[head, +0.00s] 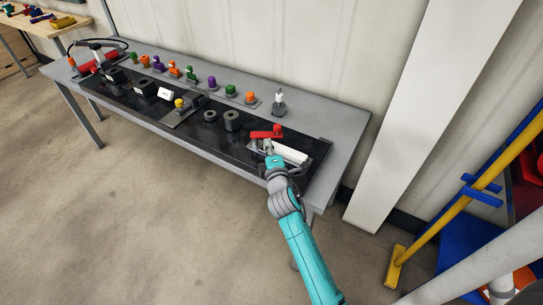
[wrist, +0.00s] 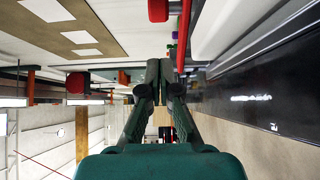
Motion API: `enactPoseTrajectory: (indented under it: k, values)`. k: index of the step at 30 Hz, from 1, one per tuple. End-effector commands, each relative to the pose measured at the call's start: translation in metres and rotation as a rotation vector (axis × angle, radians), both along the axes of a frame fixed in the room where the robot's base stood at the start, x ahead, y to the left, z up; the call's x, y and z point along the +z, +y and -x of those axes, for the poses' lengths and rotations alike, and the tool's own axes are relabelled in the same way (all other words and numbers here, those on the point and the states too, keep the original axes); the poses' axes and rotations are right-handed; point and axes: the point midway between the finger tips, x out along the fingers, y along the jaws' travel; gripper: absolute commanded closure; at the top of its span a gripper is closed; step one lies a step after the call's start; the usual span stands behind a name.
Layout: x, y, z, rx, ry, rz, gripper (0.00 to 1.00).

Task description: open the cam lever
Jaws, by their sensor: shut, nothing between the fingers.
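A red lever (head: 264,134) with a round red knob (head: 277,128) sits at the right end of the black tabletop; it looks like the cam lever. It lies roughly flat beside a white bar (head: 290,152) on a metal base. My gripper (head: 268,147) is just in front of the lever, near the left end of the white bar. In the wrist view my gripper (wrist: 166,66) has its fingers together with nothing between them. A red piece (wrist: 158,10), likely part of the lever, shows at the top edge, apart from the fingertips. Contact is not clear in the head view.
Two dark cylinders (head: 232,121) and a yellow-knobbed fixture (head: 179,104) stand left of the lever. A row of coloured knobs (head: 211,83) runs along the grey table's (head: 345,125) back. A yellow-and-blue frame (head: 440,215) stands at right. The floor in front is clear.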

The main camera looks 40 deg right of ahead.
Motion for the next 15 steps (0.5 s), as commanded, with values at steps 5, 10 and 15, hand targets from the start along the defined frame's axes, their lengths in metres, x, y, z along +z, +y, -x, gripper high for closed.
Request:
enactPoseTrajectory:
  k: [5, 10, 15]
  values:
    - [0.000, -0.023, -0.013, -0.003, -0.001, -0.002, 1.00]
    - [0.001, -0.037, -0.018, -0.001, -0.002, -0.001, 1.00]
    - [0.000, -0.042, -0.020, 0.000, -0.001, -0.002, 1.00]
